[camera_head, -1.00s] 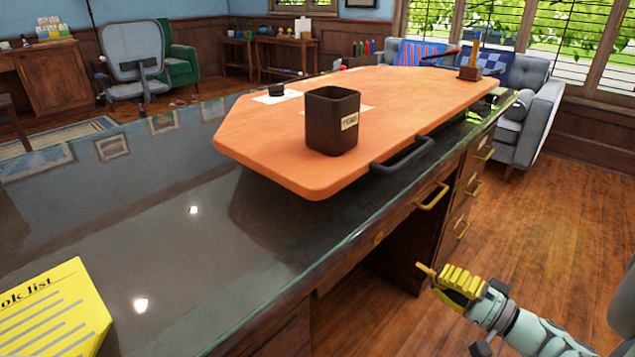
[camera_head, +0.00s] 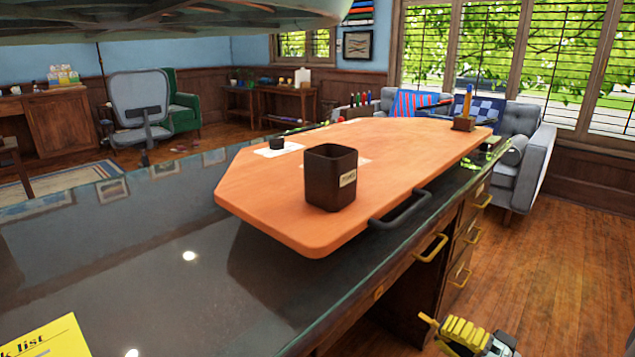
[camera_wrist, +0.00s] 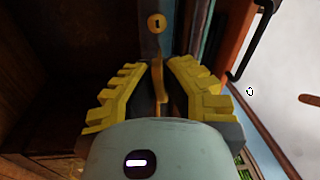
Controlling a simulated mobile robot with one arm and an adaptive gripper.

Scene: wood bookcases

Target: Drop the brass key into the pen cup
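The pen cup (camera_head: 330,180) is a dark brown, square, open-topped cup with a small label. It stands upright on the orange wooden board on the desk. My gripper (camera_head: 445,332) has yellow ribbed fingers and is low at the right in the head view, outside the desk's drawer side, below and right of the cup. The brass key (camera_head: 427,319) sticks out past its fingertips. In the wrist view the key (camera_wrist: 158,82) lies between the two fingers (camera_wrist: 157,70), which are closed on it. The inside of the cup's bottom is hidden.
The orange board (camera_head: 250,200) has a black handle (camera_head: 400,208) along its near edge, right of the cup. A pen holder (camera_head: 464,122) stands at its far end. A yellow book list (camera_head: 45,338) lies on the desk. A brass keyhole plate (camera_wrist: 156,22) shows ahead of my fingers.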

